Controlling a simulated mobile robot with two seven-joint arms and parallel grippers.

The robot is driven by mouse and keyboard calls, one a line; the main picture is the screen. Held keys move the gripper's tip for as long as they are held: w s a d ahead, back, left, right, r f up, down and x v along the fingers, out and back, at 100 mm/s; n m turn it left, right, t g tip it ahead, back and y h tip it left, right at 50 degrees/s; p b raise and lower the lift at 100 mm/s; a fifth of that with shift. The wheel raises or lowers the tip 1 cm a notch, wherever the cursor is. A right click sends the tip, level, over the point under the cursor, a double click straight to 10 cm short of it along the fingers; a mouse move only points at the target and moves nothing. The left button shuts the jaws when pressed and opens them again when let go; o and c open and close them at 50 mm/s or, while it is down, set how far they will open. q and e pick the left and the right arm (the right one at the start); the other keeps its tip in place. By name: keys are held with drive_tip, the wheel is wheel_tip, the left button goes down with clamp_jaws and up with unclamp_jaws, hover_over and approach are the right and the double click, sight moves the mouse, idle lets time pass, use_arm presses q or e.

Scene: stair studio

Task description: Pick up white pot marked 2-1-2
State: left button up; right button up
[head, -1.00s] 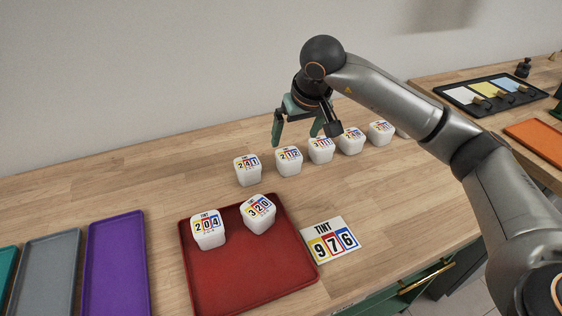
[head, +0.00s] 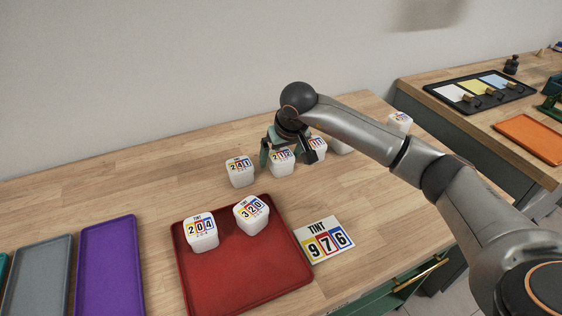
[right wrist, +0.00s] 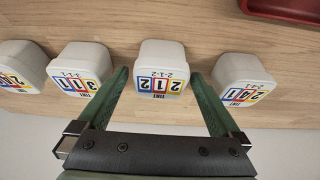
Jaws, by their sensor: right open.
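The white pot marked 2-1-2 (head: 281,164) stands in the row of white pots on the wooden table. In the right wrist view the pot (right wrist: 161,72) is upside down in the picture and lies between the two green fingers, its label readable. My right gripper (head: 285,160) is open at this pot, one finger on each side. My left gripper is not in view.
Pot 2-4-1 (head: 240,173) stands close on the left, and pot 3-1-1 (head: 317,147) close on the right, partly hidden by the gripper. A red tray (head: 247,283) holds pots 2-0-4 (head: 201,234) and 3-2-0 (head: 251,217). A TINT 976 card (head: 324,240) lies beside it.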

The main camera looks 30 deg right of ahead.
drive_tip(key=c, duration=1.4)
drive_tip(key=shift+r, duration=0.15)
